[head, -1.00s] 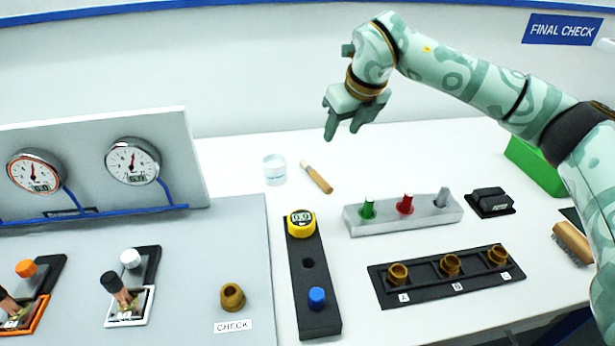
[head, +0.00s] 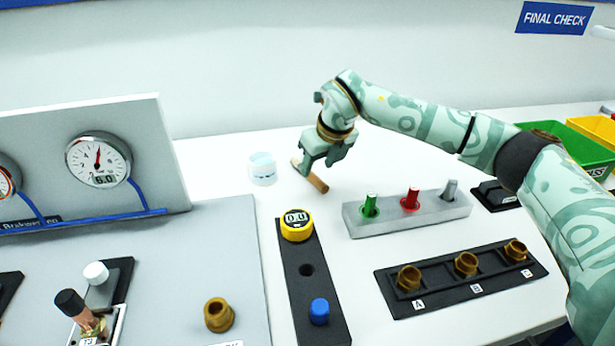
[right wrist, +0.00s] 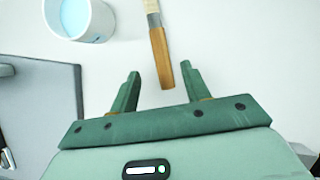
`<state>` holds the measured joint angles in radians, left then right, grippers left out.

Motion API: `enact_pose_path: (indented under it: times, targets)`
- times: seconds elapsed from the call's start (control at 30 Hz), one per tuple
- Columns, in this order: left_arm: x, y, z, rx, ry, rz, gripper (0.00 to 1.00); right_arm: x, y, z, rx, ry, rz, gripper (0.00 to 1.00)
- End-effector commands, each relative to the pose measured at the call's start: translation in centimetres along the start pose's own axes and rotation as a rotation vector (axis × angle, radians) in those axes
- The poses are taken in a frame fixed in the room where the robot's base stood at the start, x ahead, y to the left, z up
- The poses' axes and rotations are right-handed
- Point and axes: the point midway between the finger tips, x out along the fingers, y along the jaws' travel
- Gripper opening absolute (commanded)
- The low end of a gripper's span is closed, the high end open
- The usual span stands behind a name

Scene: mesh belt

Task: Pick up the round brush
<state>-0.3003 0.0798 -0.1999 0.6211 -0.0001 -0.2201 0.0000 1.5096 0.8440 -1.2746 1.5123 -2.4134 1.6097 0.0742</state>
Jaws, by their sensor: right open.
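The round brush (head: 318,183), with a brown wooden handle, lies on the white table behind the yellow-topped gauge block. In the head view its middle is partly hidden by my right gripper (head: 319,166), which is open just above it. In the right wrist view the brush handle's end (right wrist: 162,58) appears between the two open fingertips (right wrist: 160,72), with a pale ferrule and bristles running off the top edge. The fingers look apart from the handle; the exact height gap is hard to tell. My left gripper is not in view.
A white cup of bluish liquid (head: 262,169) stands just left of the brush. A grey block with coloured pegs (head: 385,218) is at its right front, and the black gauge strip (head: 296,262) is in front. Green and yellow bins (head: 585,150) stand far right.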

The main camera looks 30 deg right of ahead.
Motion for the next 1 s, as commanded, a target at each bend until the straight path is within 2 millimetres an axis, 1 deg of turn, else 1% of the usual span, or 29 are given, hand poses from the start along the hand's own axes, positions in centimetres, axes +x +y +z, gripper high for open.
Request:
enact_pose_path:
  times: [0.03,0.1,0.2,0.27,0.47,0.5,0.57,0.6,0.63,0.9,1.0]
  targets:
    - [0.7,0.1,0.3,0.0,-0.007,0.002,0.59,1.4,-0.1,-0.3,0.0,0.006,0.0,0.47]
    - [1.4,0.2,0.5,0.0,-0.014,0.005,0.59,2.8,-0.3,-0.5,0.0,0.007,0.001,0.47]
    - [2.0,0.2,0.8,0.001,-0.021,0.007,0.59,4.3,-0.3,-0.5,0.0,0.007,0.001,0.47]
    - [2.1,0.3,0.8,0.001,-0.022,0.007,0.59,4.6,-0.3,-0.4,-0.001,0.004,0.001,0.47]
    - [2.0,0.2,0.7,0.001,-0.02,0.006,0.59,4.3,-0.3,-0.3,-0.001,0.001,0.0,0.47]
    - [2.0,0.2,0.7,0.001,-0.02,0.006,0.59,4.3,-0.3,-0.3,-0.001,0.001,0.0,0.36]
    - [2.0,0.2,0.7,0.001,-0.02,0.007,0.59,4.3,-0.3,-0.3,-0.001,0.001,0.0,0.19]
    - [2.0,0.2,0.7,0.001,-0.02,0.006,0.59,4.3,-0.3,-0.3,-0.001,0.002,0.0,0.08]
    - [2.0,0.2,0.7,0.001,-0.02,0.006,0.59,4.3,-0.3,-0.3,-0.001,0.002,0.0,0.0]
    - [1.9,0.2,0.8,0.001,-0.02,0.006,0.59,4.3,-0.3,-0.2,-0.001,0.002,0.0,0.0]
    - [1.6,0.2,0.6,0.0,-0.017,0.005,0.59,3.6,-0.3,0.0,-0.001,0.0,0.0,0.0]
